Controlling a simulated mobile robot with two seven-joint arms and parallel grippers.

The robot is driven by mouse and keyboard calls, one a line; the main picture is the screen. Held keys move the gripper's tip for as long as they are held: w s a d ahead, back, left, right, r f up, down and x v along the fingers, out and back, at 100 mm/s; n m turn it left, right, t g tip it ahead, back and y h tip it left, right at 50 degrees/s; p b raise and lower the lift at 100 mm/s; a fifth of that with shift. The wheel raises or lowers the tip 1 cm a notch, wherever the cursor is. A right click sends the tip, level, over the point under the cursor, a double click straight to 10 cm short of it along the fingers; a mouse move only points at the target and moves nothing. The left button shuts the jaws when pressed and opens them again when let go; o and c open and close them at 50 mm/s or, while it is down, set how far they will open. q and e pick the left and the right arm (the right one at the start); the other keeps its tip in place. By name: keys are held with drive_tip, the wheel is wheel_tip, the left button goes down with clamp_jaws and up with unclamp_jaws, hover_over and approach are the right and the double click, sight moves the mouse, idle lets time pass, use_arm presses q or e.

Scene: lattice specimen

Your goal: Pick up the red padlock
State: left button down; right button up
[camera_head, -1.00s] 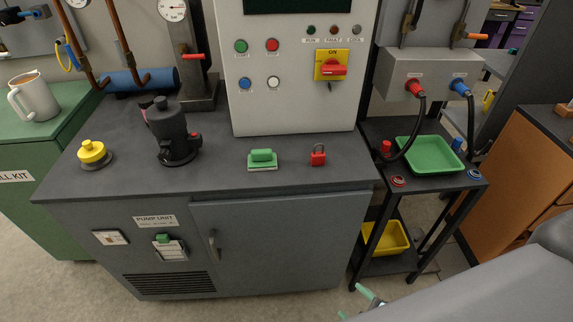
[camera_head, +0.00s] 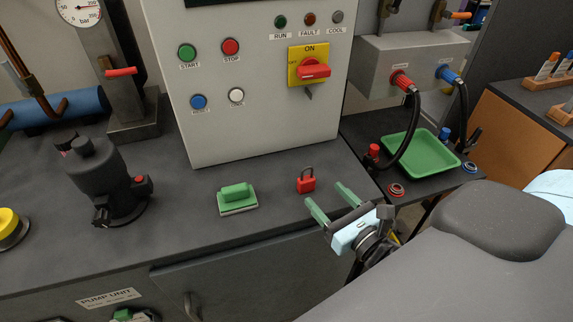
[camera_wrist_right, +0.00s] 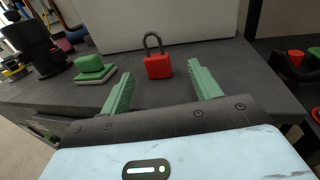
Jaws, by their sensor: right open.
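The red padlock (camera_head: 306,184) stands upright on the dark grey bench top, in front of the control cabinet, with its dark shackle upward. In the right wrist view the padlock (camera_wrist_right: 157,64) is beyond the fingertips, in line with the gap between them. My right gripper (camera_head: 328,197) is open and empty, its two green fingers pointing toward the padlock from the right front. It also shows in the right wrist view (camera_wrist_right: 161,77). The fingers appear apart from the padlock. My left gripper is not in view.
A black pump-like device (camera_head: 103,180) stands further left. The grey cabinet (camera_head: 250,120) rises behind. A green tray (camera_head: 420,155) lies on the side stand at right. The bench between gripper and padlock is clear.

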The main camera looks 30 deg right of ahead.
sight(308, 179)
drive_tip(key=shift+w+r, duration=0.1)
drive_tip(key=shift+r, duration=0.2)
drive_tip(key=shift+w, duration=0.9)
drive_tip(key=shift+w+p, duration=0.2)
drive_tip(key=shift+p, duration=0.1)
drive_tip(key=shift+w+a, duration=0.1)
drive_tip(key=shift+w, duration=0.05)
drive_tip(key=w, duration=0.3)
drive_tip(key=w+p, duration=0.1)
drive_tip(key=shift+w+a+r, duration=0.15)
drive_tip(key=shift+a+r, duration=0.1)
drive_tip(key=shift+w, duration=0.2)
drive_tip(key=shift+f, duration=0.1)
drive_tip(key=c, duration=1.1)
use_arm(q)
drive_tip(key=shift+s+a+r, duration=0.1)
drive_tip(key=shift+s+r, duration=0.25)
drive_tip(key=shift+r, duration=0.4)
use_arm(e)
drive_tip(key=shift+o, duration=0.2)
